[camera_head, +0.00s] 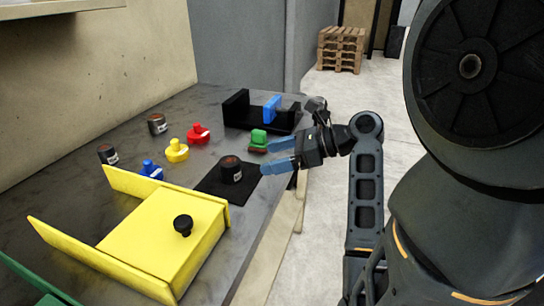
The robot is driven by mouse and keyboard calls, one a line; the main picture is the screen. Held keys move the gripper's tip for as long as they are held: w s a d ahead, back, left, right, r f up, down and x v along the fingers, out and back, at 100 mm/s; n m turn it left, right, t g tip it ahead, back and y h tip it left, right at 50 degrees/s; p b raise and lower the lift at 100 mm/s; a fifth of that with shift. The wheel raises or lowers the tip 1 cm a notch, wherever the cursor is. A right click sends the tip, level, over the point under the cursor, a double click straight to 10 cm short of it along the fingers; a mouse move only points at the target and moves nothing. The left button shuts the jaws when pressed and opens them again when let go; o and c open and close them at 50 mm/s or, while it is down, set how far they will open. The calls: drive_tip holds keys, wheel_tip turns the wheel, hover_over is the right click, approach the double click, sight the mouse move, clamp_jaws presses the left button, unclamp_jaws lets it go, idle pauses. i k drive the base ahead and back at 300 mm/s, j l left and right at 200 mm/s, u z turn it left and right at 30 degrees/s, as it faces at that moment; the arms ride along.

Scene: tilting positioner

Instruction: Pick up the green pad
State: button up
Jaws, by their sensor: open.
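The green pad (258,137) is a small green block with a dark reddish-brown underside. It rests on the grey table near the front of the black holder. My gripper (272,156) has blue fingers and is open, pointing left over the table edge. No object shows between the fingers.
Red (198,133), yellow (176,151) and blue (151,170) pieces lie left. A yellow fixture (150,240) fills the front.

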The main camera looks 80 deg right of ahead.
sight(258, 144)
drive_tip(key=z, duration=1.45)
